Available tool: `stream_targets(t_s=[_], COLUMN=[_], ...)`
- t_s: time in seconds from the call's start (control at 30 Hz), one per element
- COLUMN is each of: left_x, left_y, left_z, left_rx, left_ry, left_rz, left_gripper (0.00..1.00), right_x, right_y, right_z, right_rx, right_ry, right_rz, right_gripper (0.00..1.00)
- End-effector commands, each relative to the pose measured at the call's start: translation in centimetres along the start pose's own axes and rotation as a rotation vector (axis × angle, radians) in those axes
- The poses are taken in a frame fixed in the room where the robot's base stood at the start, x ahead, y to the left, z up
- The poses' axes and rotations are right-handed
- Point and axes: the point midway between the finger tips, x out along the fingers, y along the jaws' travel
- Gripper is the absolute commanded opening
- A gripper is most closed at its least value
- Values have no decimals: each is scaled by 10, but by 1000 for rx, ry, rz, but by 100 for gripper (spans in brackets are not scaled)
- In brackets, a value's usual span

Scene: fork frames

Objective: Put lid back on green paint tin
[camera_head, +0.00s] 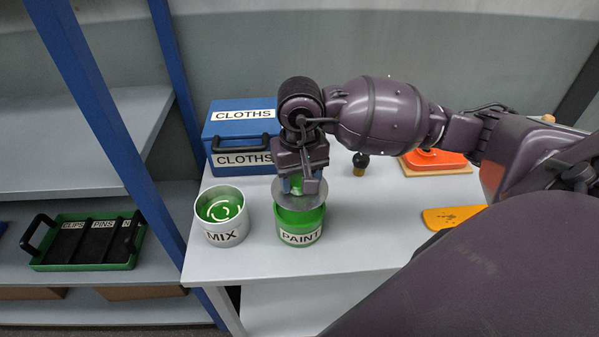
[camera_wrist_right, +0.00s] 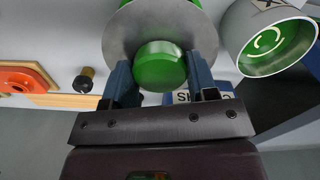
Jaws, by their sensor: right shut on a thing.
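The green paint tin (camera_head: 300,233), labelled PAINT, stands upright on the white table. A round grey lid with a green knob (camera_wrist_right: 158,66) is in my right gripper (camera_head: 301,186), whose two fingers are closed on the knob. In the head view the lid's grey disc (camera_head: 299,201) is right over the tin's mouth; I cannot tell whether it touches the rim. In the right wrist view the disc (camera_wrist_right: 118,38) covers most of the tin, with some green (camera_wrist_right: 190,3) showing behind it. My left gripper is not in view.
A grey MIX pot (camera_head: 226,235) with green inside stands close left of the tin. A blue CLOTHS box (camera_head: 237,159) is behind. A dark knobbed item (camera_head: 361,161), an orange item (camera_head: 436,158) and an orange-yellow piece (camera_head: 447,217) lie to the right. A shelf with a green tray (camera_head: 88,267) is at left.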

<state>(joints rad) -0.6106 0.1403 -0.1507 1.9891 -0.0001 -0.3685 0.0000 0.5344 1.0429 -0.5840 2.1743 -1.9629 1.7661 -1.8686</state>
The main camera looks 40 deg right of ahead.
Motion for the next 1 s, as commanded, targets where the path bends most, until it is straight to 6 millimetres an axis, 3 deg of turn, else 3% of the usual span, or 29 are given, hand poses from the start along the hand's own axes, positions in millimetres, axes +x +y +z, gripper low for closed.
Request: stream_targets(t_s=[0.5, 1.0], left_x=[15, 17], left_y=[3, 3], left_z=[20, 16], left_rx=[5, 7], left_ry=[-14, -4], left_rz=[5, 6], left_gripper=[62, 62], right_x=[44, 47], right_y=[0, 0], right_z=[0, 0], right_rx=[1, 1], right_ry=[-2, 1], right_rz=[2, 0], right_gripper=[29, 29])
